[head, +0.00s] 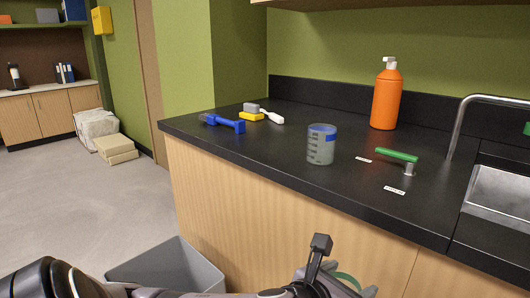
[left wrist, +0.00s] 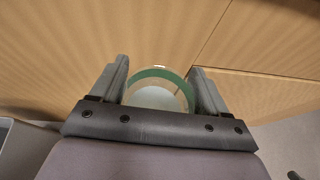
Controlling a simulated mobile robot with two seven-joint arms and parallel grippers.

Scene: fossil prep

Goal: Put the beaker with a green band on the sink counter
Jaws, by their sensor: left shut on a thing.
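The beaker with a green band (left wrist: 160,74) sits between the two fingers of my left gripper (left wrist: 159,68), which is shut on it. In the head view the green-banded beaker (head: 347,279) shows only in part at the bottom, behind the gripper (head: 340,275). It is in front of the wooden cabinet face and below the counter top. The black sink counter (head: 270,135) runs across the head view. My right gripper is not in view.
A blue-banded beaker (head: 321,148) stands on the counter. An orange pump bottle (head: 386,98), a green-handled tap (head: 398,156), a blue tool (head: 224,123) and a white brush (head: 271,116) are nearby. The sink (head: 503,195) is at right. A grey bin (head: 170,268) stands below.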

